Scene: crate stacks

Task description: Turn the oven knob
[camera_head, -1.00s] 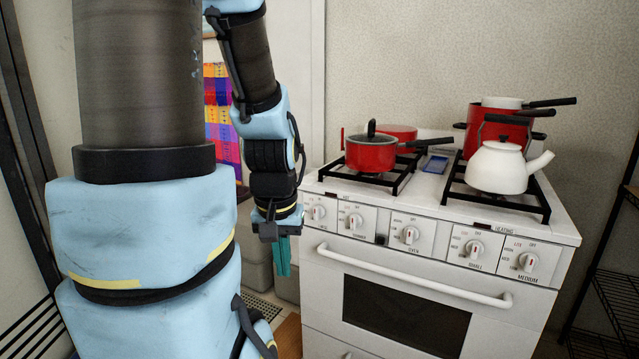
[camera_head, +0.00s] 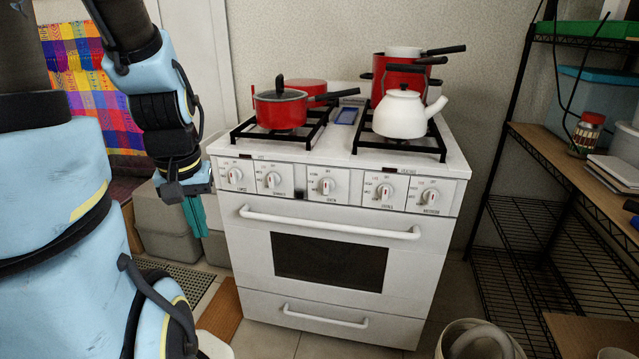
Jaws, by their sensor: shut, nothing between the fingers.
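A white oven (camera_head: 245,240) stands in the middle of the view. Its front panel carries several white knobs in a row. The oven knob (camera_head: 326,186) is the middle one, with a red mark at its top. My gripper (camera_head: 194,215) has teal fingers and hangs pointing down, left of the stove's front left corner. It is shut and empty, apart from the knobs. The fingertips show small and partly edge-on.
Red pots (camera_head: 281,108) and a white kettle (camera_head: 404,113) stand on the burners. A handle bar (camera_head: 330,224) crosses the oven door. A wire shelf (camera_head: 530,215) stands at the right. Grey boxes (camera_head: 165,225) stand behind my gripper. A pale bin (camera_head: 480,340) is at the front right.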

